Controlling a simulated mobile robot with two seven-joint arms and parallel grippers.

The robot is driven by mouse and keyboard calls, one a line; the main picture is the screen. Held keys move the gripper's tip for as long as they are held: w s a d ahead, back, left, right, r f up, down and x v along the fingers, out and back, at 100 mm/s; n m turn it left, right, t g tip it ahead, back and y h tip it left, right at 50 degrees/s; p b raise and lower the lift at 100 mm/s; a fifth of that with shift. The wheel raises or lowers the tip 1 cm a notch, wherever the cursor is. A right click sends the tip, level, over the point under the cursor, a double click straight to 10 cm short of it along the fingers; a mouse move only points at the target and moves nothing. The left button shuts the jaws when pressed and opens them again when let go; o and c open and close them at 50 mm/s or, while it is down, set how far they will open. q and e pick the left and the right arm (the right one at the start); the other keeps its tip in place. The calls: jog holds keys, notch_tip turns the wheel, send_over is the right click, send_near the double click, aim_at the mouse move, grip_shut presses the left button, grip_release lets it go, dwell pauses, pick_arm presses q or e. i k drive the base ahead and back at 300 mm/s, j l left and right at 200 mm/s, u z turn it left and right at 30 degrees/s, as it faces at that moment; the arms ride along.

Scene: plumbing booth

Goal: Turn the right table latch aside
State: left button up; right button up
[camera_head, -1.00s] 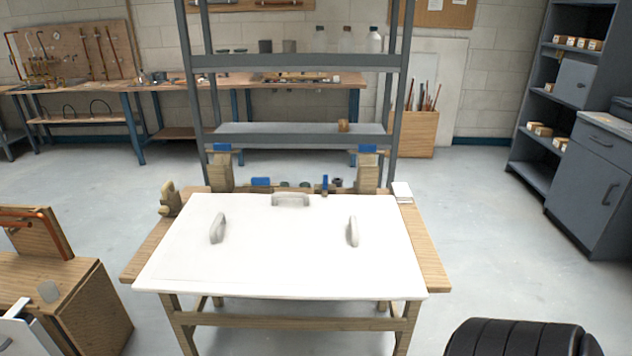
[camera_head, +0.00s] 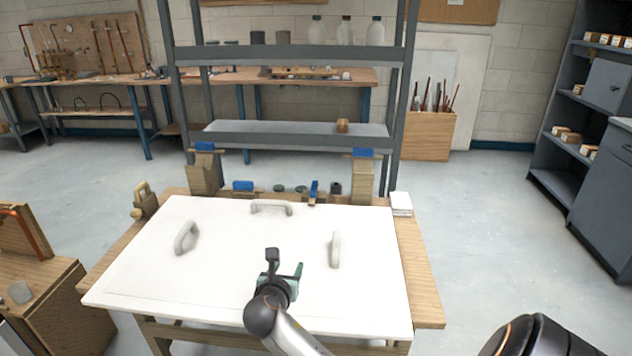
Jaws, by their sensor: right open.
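A blue-topped latch-like piece (camera_head: 367,153) sits on the right wooden post (camera_head: 363,182) behind the table. A similar blue piece (camera_head: 204,147) tops the left post (camera_head: 205,176). I cannot tell for sure which part is the right table latch. A smaller upright blue piece (camera_head: 314,189) and a flat blue one (camera_head: 243,186) sit between the posts at the table's back edge. My right gripper (camera_head: 285,262) is open and empty over the white panel, in front of these pieces and apart from them. My left gripper is not in view.
The white panel (camera_head: 200,270) with three grey handles covers most of the wooden table (camera_head: 424,290). A stack of white cards (camera_head: 401,203) lies at the back right corner. A grey metal rack (camera_head: 290,55) stands behind. The floor on the right is clear.

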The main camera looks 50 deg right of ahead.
aim_at(315, 184)
jog(key=i+l, duration=0.15)
jog(key=l, duration=0.15)
jog(key=i+l, duration=0.15)
jog(key=l, duration=0.2)
jog(key=i+l, duration=0.35)
jog(key=l, duration=0.3)
